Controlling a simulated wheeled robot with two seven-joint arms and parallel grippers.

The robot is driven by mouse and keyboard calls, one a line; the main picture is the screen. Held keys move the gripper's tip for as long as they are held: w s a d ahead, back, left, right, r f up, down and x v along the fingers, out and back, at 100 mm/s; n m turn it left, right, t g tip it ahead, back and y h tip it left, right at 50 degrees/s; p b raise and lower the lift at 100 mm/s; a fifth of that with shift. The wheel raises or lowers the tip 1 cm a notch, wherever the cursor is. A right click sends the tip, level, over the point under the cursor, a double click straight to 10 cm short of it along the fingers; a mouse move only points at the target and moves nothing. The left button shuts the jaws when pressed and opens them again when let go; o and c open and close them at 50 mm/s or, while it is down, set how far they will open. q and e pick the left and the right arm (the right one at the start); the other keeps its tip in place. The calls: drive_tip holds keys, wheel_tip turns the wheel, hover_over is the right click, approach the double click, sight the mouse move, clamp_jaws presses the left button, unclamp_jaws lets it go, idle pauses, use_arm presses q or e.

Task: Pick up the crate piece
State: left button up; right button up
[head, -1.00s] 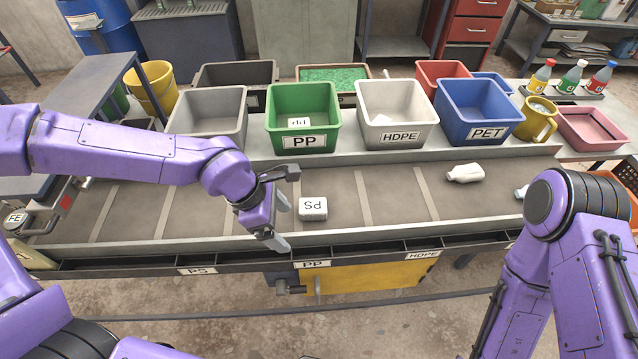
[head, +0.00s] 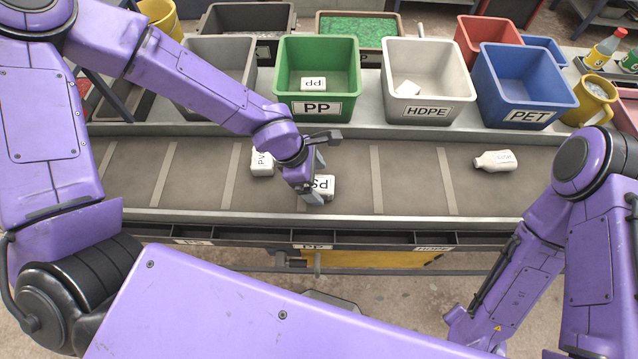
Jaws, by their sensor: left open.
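No piece in view is marked as a crate piece. A white block labelled PS (head: 325,186) lies on the conveyor belt (head: 405,180), partly hidden behind my left gripper (head: 322,168). My left gripper is open, with its fingers at the block's left side. I cannot tell whether they touch it. A second white block, labelled PV and partly covered (head: 262,165), lies to the left, behind my left wrist. A white bottle (head: 494,160) lies on the belt at the right. My right arm is at the right, but its gripper is out of view.
Behind the belt stand a grey bin (head: 215,60), a green PP bin (head: 317,108) with a white block, a white HDPE bin (head: 418,108) and a blue PET bin (head: 525,110). Narrow labelled compartments (head: 375,238) run along the front. The belt's middle right is clear.

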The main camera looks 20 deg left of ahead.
use_arm(q)
drive_tip(key=shift+x, duration=0.85)
drive_tip(key=shift+d+f, duration=0.1)
drive_tip(key=shift+f, duration=0.05)
drive_tip(key=shift+s, duration=0.15)
drive_tip(key=c, duration=1.1)
drive_tip(key=shift+o, duration=0.2)
